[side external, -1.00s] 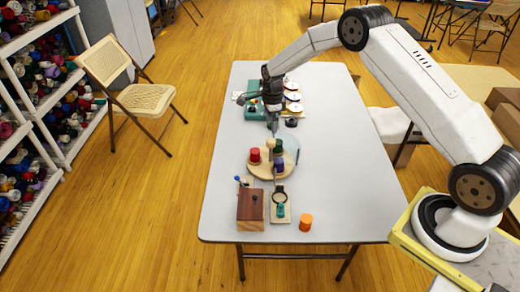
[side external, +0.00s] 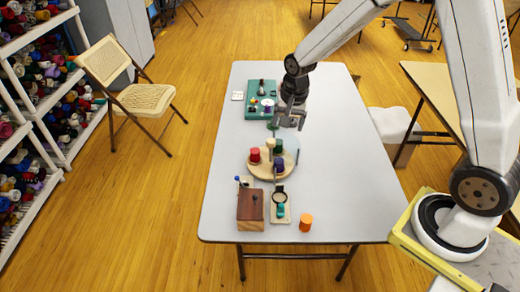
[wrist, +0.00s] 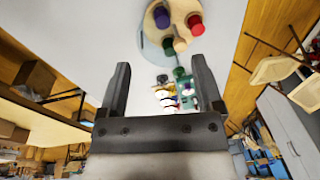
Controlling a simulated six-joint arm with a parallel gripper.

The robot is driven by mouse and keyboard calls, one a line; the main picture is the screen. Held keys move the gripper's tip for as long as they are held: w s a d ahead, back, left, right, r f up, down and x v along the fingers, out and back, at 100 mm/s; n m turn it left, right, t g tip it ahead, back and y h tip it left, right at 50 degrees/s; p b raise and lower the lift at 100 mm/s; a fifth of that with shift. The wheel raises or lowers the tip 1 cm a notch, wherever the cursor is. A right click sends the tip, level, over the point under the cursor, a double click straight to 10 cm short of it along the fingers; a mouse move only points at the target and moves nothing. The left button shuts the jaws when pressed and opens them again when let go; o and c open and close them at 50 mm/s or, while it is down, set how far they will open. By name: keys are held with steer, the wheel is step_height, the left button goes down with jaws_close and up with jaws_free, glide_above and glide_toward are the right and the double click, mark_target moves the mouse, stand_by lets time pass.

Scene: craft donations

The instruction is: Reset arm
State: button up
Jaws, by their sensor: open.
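My gripper (side external: 289,122) is open and empty, pointing down above the right side of the table's far half. In the wrist view both fingers of my gripper (wrist: 160,65) stand wide apart with nothing held between them. The arm is bent back, with its elbow out of the top of the side view. A round wooden board (side external: 258,174) on the table, nearer the camera than my gripper, carries a red spool (side external: 254,157), a green spool (side external: 278,146), a purple spool (side external: 279,166) and a pale peg (side external: 270,145).
A wooden box (side external: 250,212), a ringed stand (side external: 280,197) and an orange spool (side external: 305,222) sit near the front. The table's right side is clear.

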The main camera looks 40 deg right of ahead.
steer(key=s+a+r+n, duration=0.1)
steer(key=s+n, duration=0.4)
steer(key=s, duration=0.2)
steer(key=s+a+r+n+t, duration=0.1)
steer(key=s+a+n, duration=0.1)
steer(key=s+n, duration=0.3)
steer(key=s, duration=0.2)
steer(key=shift+s+a, duration=0.25)
steer(key=shift+s, duration=0.15)
